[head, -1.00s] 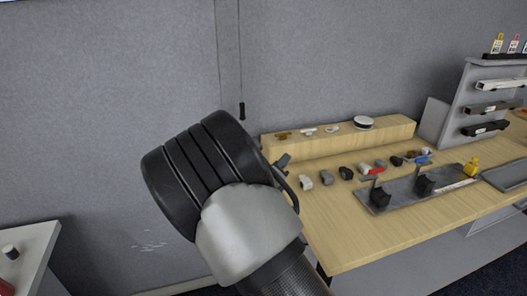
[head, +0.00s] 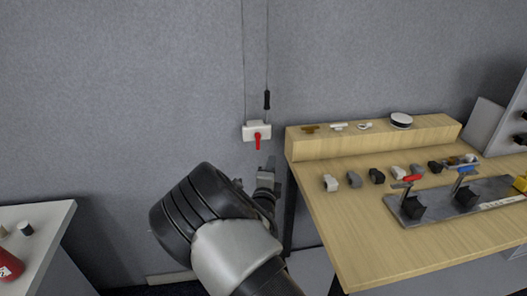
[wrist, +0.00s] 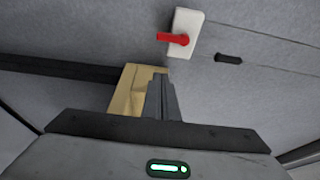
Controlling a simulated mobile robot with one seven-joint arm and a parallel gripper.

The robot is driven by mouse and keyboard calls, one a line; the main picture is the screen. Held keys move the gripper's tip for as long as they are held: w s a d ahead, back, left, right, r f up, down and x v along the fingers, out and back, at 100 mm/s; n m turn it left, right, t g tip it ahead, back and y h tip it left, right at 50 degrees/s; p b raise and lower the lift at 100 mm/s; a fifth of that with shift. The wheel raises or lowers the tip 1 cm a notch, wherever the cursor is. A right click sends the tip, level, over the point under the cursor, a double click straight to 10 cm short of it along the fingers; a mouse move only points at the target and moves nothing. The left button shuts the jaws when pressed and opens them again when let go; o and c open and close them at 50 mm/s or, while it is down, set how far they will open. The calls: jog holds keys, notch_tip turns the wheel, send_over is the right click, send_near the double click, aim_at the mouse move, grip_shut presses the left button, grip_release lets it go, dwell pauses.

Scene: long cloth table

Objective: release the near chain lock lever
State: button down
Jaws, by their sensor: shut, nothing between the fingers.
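A red lever (head: 257,142) sits on a small white wall plate (head: 249,131) between thin cords and points downward. In the wrist view the red lever (wrist: 173,39) and its white plate (wrist: 190,24) show near the top, beyond my fingers. I see only one such lever on the wall. My gripper (head: 267,174) is just below the plate in the head view, apart from the lever as far as I can tell. In the wrist view my gripper (wrist: 161,95) is shut and holds nothing.
A black cord handle (head: 267,99) hangs above the plate. A wooden table (head: 370,245) on the right carries a raised wooden block, small parts and a metal tray with red- and blue-handled clamps. A white table (head: 50,235) is at left.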

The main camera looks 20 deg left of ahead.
aim_at(258, 142)
jog(key=b+x, duration=0.1)
jog(key=x, duration=0.8)
jog(key=shift+s+a, duration=0.6)
jog(key=shift+a, duration=0.25)
jog(key=shift+s+a, duration=0.65)
jog(key=shift+a, duration=0.15)
